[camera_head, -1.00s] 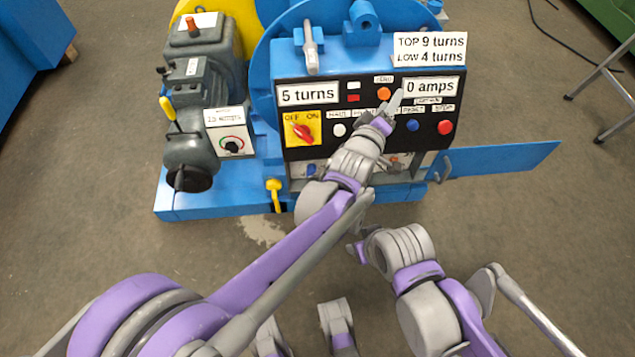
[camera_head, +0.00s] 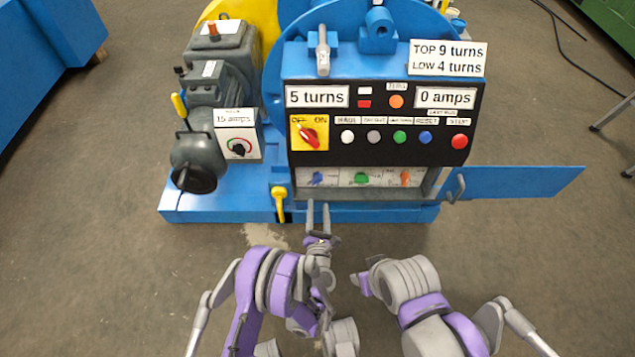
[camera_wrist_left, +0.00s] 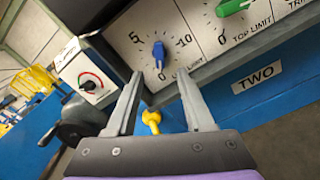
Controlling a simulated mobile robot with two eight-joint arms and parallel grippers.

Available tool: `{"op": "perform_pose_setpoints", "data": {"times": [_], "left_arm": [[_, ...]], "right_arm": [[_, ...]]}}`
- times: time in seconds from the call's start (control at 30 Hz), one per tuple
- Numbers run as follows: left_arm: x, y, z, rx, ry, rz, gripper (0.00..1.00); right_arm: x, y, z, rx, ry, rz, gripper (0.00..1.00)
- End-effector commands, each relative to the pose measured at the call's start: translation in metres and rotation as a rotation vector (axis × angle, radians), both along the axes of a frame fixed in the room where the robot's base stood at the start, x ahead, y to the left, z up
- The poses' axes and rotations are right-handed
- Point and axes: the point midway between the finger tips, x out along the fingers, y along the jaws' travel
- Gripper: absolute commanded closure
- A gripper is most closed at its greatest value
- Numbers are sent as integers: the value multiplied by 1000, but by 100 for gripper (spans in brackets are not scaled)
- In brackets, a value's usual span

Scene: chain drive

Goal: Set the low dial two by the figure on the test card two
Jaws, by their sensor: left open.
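The low limit dial is a blue knob (camera_wrist_left: 159,52) on a white scale marked 0, 5 and 10. Its narrow lower end appears to point near 0. It also shows in the head view (camera_head: 317,179), leftmost in the recess of the blue machine marked TWO. The test card (camera_head: 447,57) reads TOP 9 turns, LOW 4 turns. My left gripper (camera_head: 318,208) is open and empty, in front of and below the dial; in the wrist view its fingers (camera_wrist_left: 160,82) point towards it, apart from it. My right gripper (camera_head: 357,282) is low in the head view, its jaws unclear.
Beside the blue dial are a green top limit knob (camera_head: 361,179) and an orange knob (camera_head: 405,177). A yellow handle (camera_head: 279,200) hangs left of the recess. The recess's blue door (camera_head: 520,182) stands open to the right. Push buttons and a red switch (camera_head: 309,135) sit above.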

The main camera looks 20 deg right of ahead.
Motion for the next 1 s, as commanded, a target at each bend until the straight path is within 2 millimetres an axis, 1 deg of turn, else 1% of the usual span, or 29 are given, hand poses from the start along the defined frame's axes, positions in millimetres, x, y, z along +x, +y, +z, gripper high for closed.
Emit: {"op": "perform_pose_setpoints", "data": {"times": [0.03,0.2,0.23,0.3,0.4,0.5,0.6,0.8,1.0], "left_arm": [[4,-1,5,1,-2,0,48],[20,-5,10,4,-5,1,48],[24,-6,9,4,-5,1,48],[41,-11,3,4,-3,0,48],[60,-17,1,5,-2,-1,48],[76,-21,2,5,-2,-1,48],[87,-25,2,5,-2,-1,48],[98,-28,3,4,-3,-2,48],[98,-28,3,4,-3,-2,48]], "right_arm": [[-2,0,11,0,-3,0,50],[-5,0,42,0,-12,0,50],[-6,0,43,0,-13,0,50],[-4,0,34,0,-10,0,50],[-4,0,30,0,-9,0,50],[-4,0,29,0,-8,0,50],[-4,0,27,0,-7,0,50],[-4,0,26,0,-7,0,50],[-4,0,26,0,-7,0,50]]}}
